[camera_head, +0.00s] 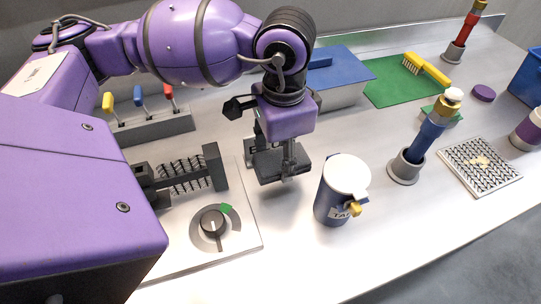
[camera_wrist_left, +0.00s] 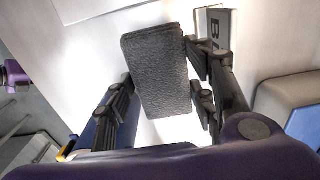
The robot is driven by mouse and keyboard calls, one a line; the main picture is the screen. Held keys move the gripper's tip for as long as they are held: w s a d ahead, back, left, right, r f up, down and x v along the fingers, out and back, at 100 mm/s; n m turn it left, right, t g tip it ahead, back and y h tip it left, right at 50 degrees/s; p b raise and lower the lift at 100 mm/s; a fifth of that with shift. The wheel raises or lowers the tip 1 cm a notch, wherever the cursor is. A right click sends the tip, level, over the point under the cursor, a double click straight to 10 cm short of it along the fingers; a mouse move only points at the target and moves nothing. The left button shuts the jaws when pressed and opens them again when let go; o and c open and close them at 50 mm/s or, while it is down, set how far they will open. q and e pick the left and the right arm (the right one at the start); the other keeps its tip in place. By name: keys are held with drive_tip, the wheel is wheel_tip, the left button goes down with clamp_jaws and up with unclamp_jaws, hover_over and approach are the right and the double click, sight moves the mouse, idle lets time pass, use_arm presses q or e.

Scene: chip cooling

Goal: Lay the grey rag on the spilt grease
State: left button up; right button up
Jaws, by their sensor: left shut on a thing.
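My left gripper (camera_head: 275,152) is shut on the dark grey rag (camera_head: 280,168) and holds it above the bare worktop, left of the blue tin. In the left wrist view the rag (camera_wrist_left: 155,65) is a flat, textured rectangle between the two fingers of the left gripper (camera_wrist_left: 165,92). A small yellowish patch (camera_head: 481,161) lies on the metal grate (camera_head: 460,167) at the right; I cannot tell whether it is the spilt grease. It is well to the right of the rag. My right gripper is not in view.
A blue tin (camera_head: 332,206) with white lid and yellow tap stands right of the gripper. A dial panel (camera_head: 185,258) and lever box (camera_head: 155,128) are at left.

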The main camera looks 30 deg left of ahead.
sight(279, 183)
use_arm(q)
wheel_tip(279, 183, down, 2)
drive_tip(key=shift+w+f, duration=0.1)
drive_tip(key=shift+f, duration=2.05)
drive_tip(key=shift+f, duration=0.25)
drive_tip(key=o, duration=1.1)
drive_tip(key=shift+r, duration=0.1)
